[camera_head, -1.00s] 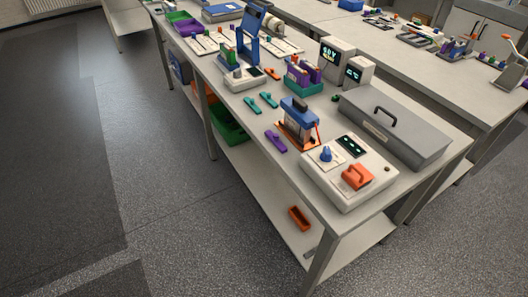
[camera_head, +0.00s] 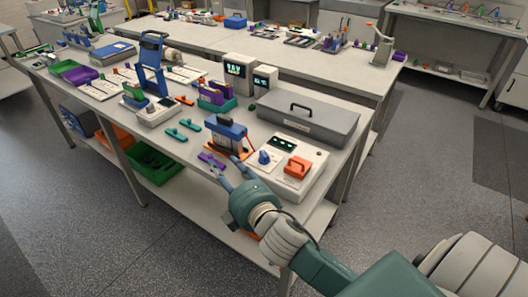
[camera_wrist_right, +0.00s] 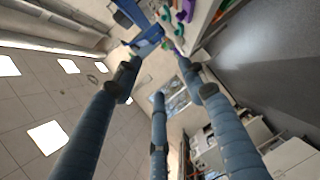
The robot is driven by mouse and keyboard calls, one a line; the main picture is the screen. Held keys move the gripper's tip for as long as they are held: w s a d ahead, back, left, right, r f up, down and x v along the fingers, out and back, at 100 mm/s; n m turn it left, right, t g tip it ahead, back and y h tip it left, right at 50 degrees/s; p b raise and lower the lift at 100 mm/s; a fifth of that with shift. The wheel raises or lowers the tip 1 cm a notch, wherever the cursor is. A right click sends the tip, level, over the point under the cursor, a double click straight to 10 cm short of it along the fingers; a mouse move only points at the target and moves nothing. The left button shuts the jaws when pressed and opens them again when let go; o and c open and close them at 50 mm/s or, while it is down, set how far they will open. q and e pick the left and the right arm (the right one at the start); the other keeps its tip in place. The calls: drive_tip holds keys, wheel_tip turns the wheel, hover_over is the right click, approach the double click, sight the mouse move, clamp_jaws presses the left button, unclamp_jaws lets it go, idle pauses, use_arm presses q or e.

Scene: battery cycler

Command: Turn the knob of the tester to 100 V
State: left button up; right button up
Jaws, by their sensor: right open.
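The tester (camera_head: 287,188) is a white box at the front right corner of the bench. Its blue knob (camera_head: 264,157) sits on a white dial plate at the left of its top; the dial marks are too small to read. A dark display with green marks (camera_head: 283,142) and an orange handle-like part (camera_head: 297,167) are also on its top. My right gripper (camera_head: 226,168) is open and empty, in front of the bench edge, left of the tester and apart from the knob. Its spread blue fingers also show in the right wrist view (camera_wrist_right: 160,95). My left gripper is not in view.
A blue-topped device (camera_head: 226,133) stands just left of the tester. A purple clip (camera_head: 211,160) lies near the bench edge by my fingers. A grey case with a handle (camera_head: 308,115) stands behind the tester. Floor in front is clear.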

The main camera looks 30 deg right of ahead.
drive_tip(key=w+a+r+n+t+y, duration=0.3)
drive_tip(key=a+r+n+y, duration=0.15)
drive_tip(key=r+n, duration=0.5)
drive_tip(key=s+a+r+n+g+y, duration=0.2)
drive_tip(key=a+r+n+y, duration=0.8)
drive_tip(key=n, duration=0.4)
drive_tip(key=s+a+n+g+y, duration=0.2)
drive_tip(key=a+n+g+y, duration=0.15)
drive_tip(key=n, duration=0.45)
drive_tip(key=n+g+h, duration=1)
drive_tip(key=n+h, duration=0.8)
drive_tip(key=n, duration=0.6)
approach(266, 153)
drive_tip(key=shift+t, duration=0.25)
drive_tip(key=p+x, duration=0.1)
drive_tip(key=x, duration=0.3)
drive_tip(key=p+x, duration=0.1)
drive_tip(key=x, duration=0.3)
drive_tip(key=shift+s+f, duration=0.1)
drive_tip(key=shift+f, duration=0.3)
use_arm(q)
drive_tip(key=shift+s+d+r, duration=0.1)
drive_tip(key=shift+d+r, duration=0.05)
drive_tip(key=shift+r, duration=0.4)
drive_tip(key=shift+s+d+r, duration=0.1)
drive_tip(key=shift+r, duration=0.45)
use_arm(e)
drive_tip(key=shift+d, duration=0.1)
